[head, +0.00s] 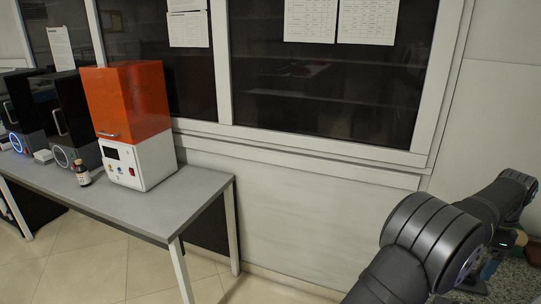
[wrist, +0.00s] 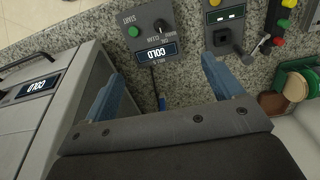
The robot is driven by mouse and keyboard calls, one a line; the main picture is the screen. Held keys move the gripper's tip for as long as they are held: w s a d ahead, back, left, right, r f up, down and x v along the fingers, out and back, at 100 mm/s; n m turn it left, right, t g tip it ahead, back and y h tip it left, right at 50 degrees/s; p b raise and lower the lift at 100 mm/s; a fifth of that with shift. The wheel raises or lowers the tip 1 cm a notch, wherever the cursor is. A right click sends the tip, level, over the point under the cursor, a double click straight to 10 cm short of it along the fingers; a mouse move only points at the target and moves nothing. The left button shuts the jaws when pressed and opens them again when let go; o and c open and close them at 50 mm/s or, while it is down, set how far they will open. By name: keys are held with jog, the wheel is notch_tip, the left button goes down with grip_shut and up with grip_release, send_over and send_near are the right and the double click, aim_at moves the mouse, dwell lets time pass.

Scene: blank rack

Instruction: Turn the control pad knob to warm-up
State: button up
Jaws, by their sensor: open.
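The control pad (wrist: 143,42) is a dark grey box on a speckled stone top at the upper middle of the wrist view. It carries a green button (wrist: 134,31), a small display (wrist: 157,53) reading COLD, and a small dark knob (wrist: 162,25). The labels are too small to read surely, and I cannot tell the knob's exact setting. My gripper (wrist: 163,71) is open and empty, its two blue fingers spread wide. The pad lies ahead of the gap between them, and the fingers appear apart from the knob. The head view does not show the pad clearly.
A grey machine (wrist: 45,105) with a COLD display stands left in the wrist view. A second dark pad (wrist: 224,32) with a lever is at the right, near coloured buttons.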

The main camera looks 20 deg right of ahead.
jog(key=shift+f+m, duration=0.45)
jog(key=shift+m, duration=0.45)
jog(key=c, duration=0.7)
jog(key=shift+f+m, duration=0.5)
notch_tip(320, 180, down, 17)
jog(key=shift+r, duration=0.1)
jog(key=shift+c, duration=0.6)
jog(key=c, duration=0.9)
